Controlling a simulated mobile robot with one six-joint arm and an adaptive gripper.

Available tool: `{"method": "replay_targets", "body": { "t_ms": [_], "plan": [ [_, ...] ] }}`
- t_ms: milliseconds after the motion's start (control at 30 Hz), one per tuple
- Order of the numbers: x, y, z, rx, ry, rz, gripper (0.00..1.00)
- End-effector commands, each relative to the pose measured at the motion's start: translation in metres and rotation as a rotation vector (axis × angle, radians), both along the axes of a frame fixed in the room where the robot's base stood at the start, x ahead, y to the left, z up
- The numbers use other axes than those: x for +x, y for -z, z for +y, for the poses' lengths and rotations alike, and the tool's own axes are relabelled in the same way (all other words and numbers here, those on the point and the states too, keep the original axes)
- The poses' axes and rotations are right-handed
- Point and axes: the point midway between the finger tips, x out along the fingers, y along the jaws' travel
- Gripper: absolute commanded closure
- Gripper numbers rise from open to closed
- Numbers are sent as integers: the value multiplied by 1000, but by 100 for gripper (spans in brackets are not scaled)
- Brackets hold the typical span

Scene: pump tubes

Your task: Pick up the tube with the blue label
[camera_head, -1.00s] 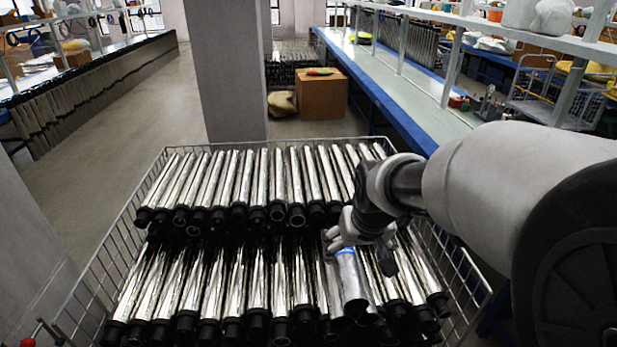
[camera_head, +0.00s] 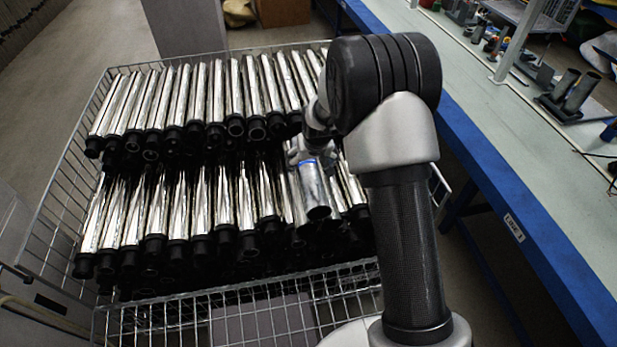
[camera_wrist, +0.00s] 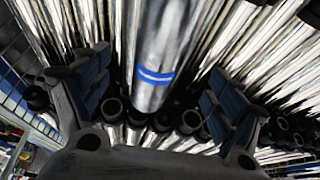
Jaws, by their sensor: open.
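The tube with the blue label (camera_head: 315,190) lies in the front row of the wire basket, toward its right side, with its open end facing me. In the wrist view the tube (camera_wrist: 158,50) runs down the middle of the picture, its blue band crossing it. My gripper (camera_wrist: 155,95) is open, with one finger on each side of the tube and a gap on both sides. In the head view my gripper (camera_head: 308,152) is at the blue band, and my arm partly hides the tube's far end.
The wire basket (camera_head: 65,205) holds two rows of similar shiny tubes (camera_head: 180,115) with black ends, packed close beside the labelled one. A long workbench with a blue edge (camera_head: 500,200) runs along the right. Grey floor (camera_head: 85,60) is clear at the far left.

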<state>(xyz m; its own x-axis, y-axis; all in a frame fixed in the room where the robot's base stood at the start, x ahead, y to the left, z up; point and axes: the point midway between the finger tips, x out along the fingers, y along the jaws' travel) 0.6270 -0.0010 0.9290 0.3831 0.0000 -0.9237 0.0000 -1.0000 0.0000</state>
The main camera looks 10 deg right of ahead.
Motion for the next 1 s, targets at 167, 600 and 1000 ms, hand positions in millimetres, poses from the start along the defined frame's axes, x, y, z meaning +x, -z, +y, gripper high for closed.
{"method": "replay_targets", "body": {
  "t_ms": [167, 600, 1000],
  "plan": [
    [10, 26, 0, 0, 0, 1, 14],
    [18, 67, 1, 0, 0, 1, 14],
    [26, 80, 1, 0, 0, 0, 16]
  ]
}}
